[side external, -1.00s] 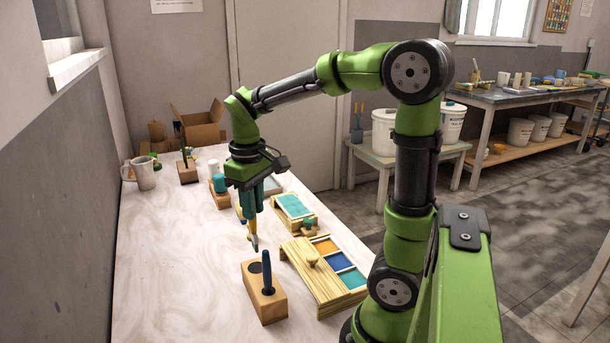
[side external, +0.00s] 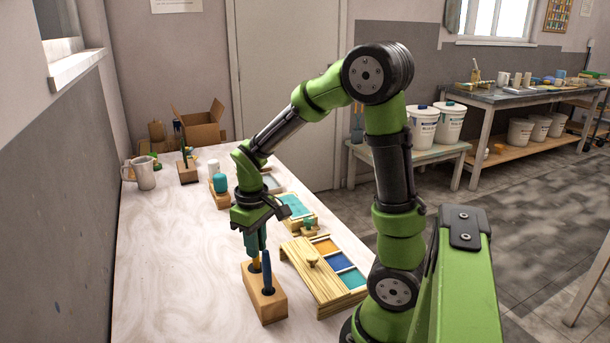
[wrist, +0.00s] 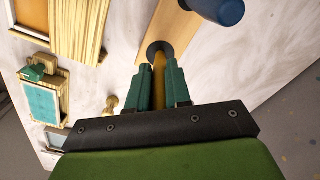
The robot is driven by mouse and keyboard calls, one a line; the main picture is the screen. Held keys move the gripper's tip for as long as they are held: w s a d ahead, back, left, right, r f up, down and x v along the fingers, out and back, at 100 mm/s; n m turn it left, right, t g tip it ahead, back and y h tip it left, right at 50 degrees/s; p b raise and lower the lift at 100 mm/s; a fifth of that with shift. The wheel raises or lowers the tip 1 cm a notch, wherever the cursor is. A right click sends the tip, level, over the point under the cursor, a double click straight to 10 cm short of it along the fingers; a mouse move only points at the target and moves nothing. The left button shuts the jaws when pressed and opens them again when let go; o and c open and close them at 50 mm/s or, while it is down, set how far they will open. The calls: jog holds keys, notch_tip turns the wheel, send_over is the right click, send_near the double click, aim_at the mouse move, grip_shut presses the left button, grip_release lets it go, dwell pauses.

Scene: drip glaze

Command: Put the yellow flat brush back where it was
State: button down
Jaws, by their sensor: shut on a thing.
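My gripper (side external: 255,240) is shut on the yellow flat brush (side external: 256,264), just above the near wooden block (side external: 265,300). In the wrist view, the brush's yellow handle (wrist: 159,72) stands between the teal fingers (wrist: 159,85) and its lower end meets the dark round hole in the block (wrist: 170,28). The brush tip is hidden, in the hole. A blue-handled tool (side external: 267,270) stands upright in the other hole of the same block, and its blue end also shows in the wrist view (wrist: 222,8).
A wooden box with orange, blue and teal compartments (side external: 322,280) lies close to the right of the block. A teal tray (side external: 293,206) and a block with a teal-topped item (side external: 220,190) stand farther back. The table left of the block is clear.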

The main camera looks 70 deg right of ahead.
jog(key=shift+f, duration=0.1)
jog(key=c, duration=1.1)
grip_release()
jog(key=shift+o, duration=0.2)
notch_tip(320, 180, up, 11)
jog(key=shift+r, duration=0.4)
jog(key=shift+a+r, duration=0.2)
jog(key=shift+r, duration=0.05)
jog(key=s+a+r+m+t+y, duration=0.1)
jog(key=s+a+m+t+y, duration=0.1)
jog(key=s+a+t, duration=0.4)
jog(key=a+t, duration=0.1)
jog(key=a, duration=0.4)
jog(key=shift+s+a+r, duration=0.3)
jog(key=shift+s+a, duration=0.05)
